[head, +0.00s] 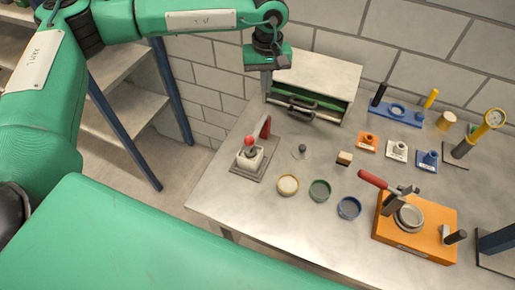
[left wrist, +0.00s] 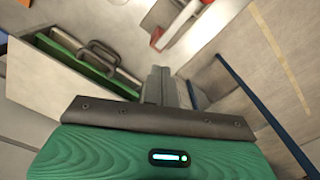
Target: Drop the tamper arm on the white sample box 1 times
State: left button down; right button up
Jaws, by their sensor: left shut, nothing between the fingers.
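The tamper (head: 265,128) stands on a grey plate at the left of the table, with a red arm and a red ball knob (head: 249,141). The white sample box (head: 250,159) is on that plate, directly under the knob. I cannot tell whether the arm touches the box. Red tamper parts (left wrist: 157,38) also show at the top of the left wrist view. My left gripper (head: 266,88) points down beside the drawer cabinet, above and behind the tamper and apart from it. It is shut and empty; its fingers (left wrist: 160,72) show in the left wrist view. My right gripper is out of view.
A cabinet with an open green drawer (head: 305,108) stands close to my left gripper. Three round dishes (head: 320,190), an orange press (head: 418,225) and several small blocks and stands lie to the right. Shelves (head: 125,100) are at the left. Bare table lies in front of the dishes.

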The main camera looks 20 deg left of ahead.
pick_arm(q)
notch_tip(320, 180, up, 8)
jog(key=p, duration=0.2)
jog(key=shift+p, duration=0.4)
dwell(0.8)
